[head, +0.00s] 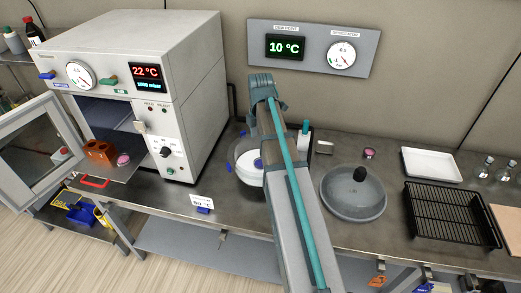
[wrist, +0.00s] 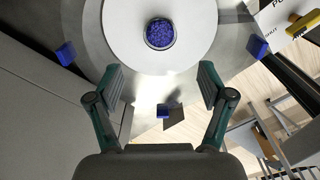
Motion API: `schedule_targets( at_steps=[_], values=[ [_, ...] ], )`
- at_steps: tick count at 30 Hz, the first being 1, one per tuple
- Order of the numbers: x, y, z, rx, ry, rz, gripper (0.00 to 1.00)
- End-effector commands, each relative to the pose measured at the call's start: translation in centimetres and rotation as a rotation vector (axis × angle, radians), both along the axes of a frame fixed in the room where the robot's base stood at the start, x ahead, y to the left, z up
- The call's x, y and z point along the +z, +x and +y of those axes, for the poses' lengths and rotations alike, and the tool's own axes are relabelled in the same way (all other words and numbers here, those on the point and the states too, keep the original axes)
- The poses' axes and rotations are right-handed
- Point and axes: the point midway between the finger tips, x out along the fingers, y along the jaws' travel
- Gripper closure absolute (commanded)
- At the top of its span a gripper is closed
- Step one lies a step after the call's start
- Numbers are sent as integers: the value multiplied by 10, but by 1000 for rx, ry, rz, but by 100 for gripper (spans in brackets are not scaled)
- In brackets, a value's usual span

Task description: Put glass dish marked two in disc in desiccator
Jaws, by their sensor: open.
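The desiccator (head: 241,151) stands open on the bench, partly hidden behind my arm. Its white disc (wrist: 125,45) fills the top of the wrist view, with a round patch of blue granules (wrist: 160,34) at its middle; I cannot tell whether these lie in a dish or show through a hole. My gripper (wrist: 161,72) is open and empty above the near edge of the disc. One small pink dish (head: 123,159) sits at the oven's open front, another (head: 369,153) on the bench behind the lid. No mark is readable on either.
The grey desiccator lid (head: 348,204) with its black knob lies right of my arm. A black wire rack (head: 447,218), a white tray (head: 430,164) and glass bottles (head: 485,168) stand further right. The oven (head: 178,95) is at left, door open, with a brown block (head: 99,152) inside.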

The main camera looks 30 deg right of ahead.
Motion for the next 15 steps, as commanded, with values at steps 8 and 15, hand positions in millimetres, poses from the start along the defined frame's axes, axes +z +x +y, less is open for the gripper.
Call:
schedule_targets(
  at_steps=[8, 15],
  values=[
    [15, 0, 0, 0, 0, 0, 20],
    [15, 0, 0, 0, 0, 1, 20]
  ],
)
